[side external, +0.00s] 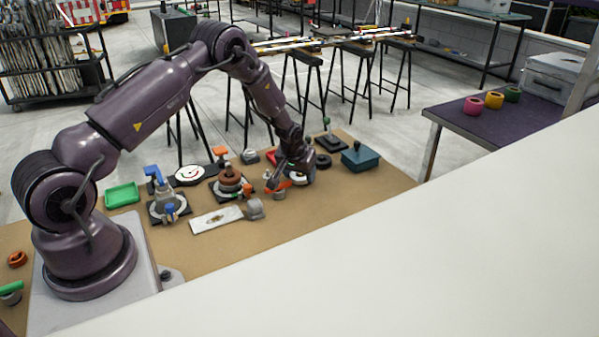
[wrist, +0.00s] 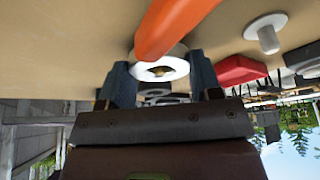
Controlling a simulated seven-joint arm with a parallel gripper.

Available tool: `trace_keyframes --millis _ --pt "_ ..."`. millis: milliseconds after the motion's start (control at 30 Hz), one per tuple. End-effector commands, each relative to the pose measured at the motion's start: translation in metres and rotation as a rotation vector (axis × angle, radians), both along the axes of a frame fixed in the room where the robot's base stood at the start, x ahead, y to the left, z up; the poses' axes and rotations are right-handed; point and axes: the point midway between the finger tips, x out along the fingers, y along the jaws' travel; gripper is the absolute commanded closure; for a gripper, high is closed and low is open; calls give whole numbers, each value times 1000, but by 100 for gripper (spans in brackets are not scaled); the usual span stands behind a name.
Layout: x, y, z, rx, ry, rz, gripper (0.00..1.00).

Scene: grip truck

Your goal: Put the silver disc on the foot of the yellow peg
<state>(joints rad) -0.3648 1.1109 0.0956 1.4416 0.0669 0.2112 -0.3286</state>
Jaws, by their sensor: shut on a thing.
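My gripper (side external: 294,178) is low over the right part of the brown work surface in the side view. In the wrist view, its two dark fingers (wrist: 162,82) close on opposite edges of a pale ring-like disc (wrist: 178,70), which looks like the silver disc. A brassy spot shows at the disc's middle; I cannot tell whether it belongs to the disc or lies beyond it. An orange bar (wrist: 172,24) covers part of the disc. The disc shows only as a small pale patch at the fingers in the side view. I cannot make out the yellow peg with certainty.
A red tray (wrist: 238,70) and a grey peg on a round white foot (wrist: 266,36) are close to the gripper. A teal box (side external: 360,158), a brown ring stack (side external: 230,180), a pale plate (side external: 215,219) and a green tray (side external: 122,195) stand around. The front right surface is clear.

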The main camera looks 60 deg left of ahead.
Motion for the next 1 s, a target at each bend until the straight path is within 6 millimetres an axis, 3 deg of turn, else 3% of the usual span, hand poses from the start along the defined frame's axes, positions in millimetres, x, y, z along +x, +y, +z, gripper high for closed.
trace_keyframes --millis 233,267,367,400,567,633,1000 --pt "0 0 -3 0 0 0 67" --pt "0 0 -3 1 -1 0 37" --pt "0 0 -3 1 -1 0 14" --pt "0 0 -3 1 -1 0 12" --pt "0 0 -3 0 0 0 12" --pt "0 0 -3 0 0 0 0" --pt "1 0 6 1 -2 0 0"
